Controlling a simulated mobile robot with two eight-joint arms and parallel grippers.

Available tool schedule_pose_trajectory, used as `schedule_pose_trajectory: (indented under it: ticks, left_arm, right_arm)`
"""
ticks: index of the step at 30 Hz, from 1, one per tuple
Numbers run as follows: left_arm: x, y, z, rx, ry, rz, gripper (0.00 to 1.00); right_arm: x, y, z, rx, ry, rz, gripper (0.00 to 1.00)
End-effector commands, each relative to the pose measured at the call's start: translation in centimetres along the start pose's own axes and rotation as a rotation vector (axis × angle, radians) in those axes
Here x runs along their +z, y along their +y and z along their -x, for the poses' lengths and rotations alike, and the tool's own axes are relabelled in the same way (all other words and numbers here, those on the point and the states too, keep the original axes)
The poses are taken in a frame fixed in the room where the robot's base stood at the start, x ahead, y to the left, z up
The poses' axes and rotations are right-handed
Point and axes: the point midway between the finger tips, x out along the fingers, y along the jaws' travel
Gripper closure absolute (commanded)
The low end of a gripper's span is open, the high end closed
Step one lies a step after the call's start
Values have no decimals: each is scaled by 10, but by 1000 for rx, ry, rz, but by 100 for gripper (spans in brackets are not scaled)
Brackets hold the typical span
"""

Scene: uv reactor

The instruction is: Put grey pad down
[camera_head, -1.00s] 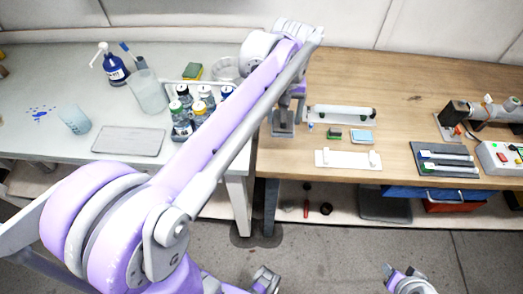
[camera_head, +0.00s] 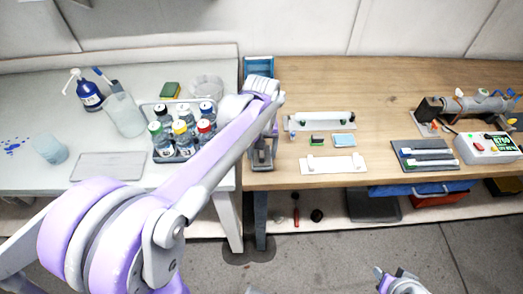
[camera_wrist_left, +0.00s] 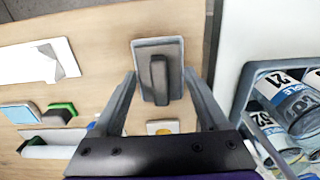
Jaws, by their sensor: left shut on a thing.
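The grey pad (camera_wrist_left: 143,50) is a small rectangular plate with a dark raised bar on it. In the left wrist view it sits between the fingertips of my left gripper (camera_wrist_left: 160,75), which is shut on it. In the head view the pad (camera_head: 262,163) shows at the left end of the wooden table (camera_head: 290,80), close to the front edge. My left gripper (camera_head: 264,152) is partly hidden by the arm there. I cannot tell whether the pad touches the tabletop.
A bottle rack (camera_head: 172,155) stands on the white table to the left, close to the arm. A white plate (camera_head: 332,165), a green-black block (camera_head: 317,140) and a blue pad (camera_head: 344,140) lie to the right. A blue box (camera_head: 259,67) stands at the back. Bare wood lies between.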

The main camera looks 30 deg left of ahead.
Motion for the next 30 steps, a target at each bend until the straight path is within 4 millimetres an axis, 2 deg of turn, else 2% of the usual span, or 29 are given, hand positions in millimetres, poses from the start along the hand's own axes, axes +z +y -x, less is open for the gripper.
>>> schedule_pose_trajectory:
  ticks: [9, 10, 13, 23, 26, 30]
  left_arm:
    - [0, 0, -4, 0, 0, 0, 76]
    - [0, 0, -3, 0, 0, 0, 20]
    - [0, 0, -3, 0, 0, 0, 2]
    - [0, 0, 3, 0, 1, 0, 0]
    - [0, 0, 14, 0, 0, 0, 0]
    - [0, 0, 43, 0, 0, 1, 0]
  right_arm:
    - [2, 0, -2, 0, -2, 0, 59]
    - [2, 0, -2, 0, -1, 0, 59]
    - [2, 0, -2, 0, -1, 0, 59]
    - [-2, 0, 2, 0, 1, 0, 59]
    - [-2, 0, 2, 0, 1, 0, 59]
    - [-4, 0, 4, 0, 3, 0, 59]
